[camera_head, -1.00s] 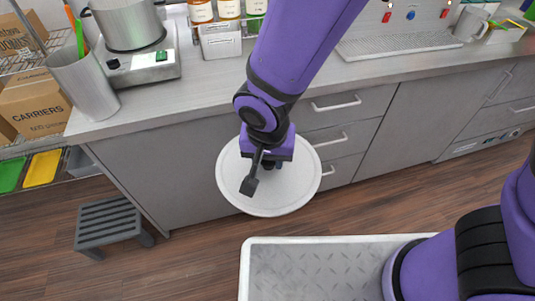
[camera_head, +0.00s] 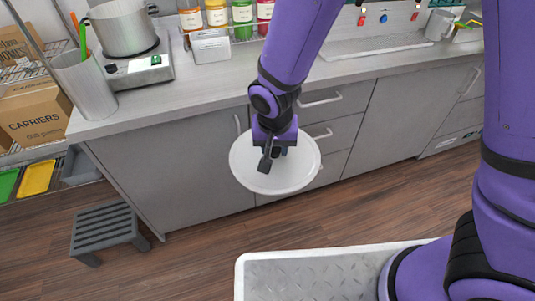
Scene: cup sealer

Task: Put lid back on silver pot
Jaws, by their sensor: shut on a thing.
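The silver pot (camera_head: 124,30) stands without a lid on a hot plate at the back left of the counter. The round, pale lid (camera_head: 247,172) is held in front of the counter's cabinets, above the floor. My gripper (camera_head: 277,154) is over the lid's middle and is shut on it; the grip point itself is mostly hidden by my arm. The lid is well to the right of the pot and nearer to me, apart from the counter.
The hot plate (camera_head: 142,68) sits near the counter's left end. Colored jars (camera_head: 216,14) and a small box (camera_head: 210,46) are to the right of the pot. A grey stool (camera_head: 104,228) stands on the floor at left.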

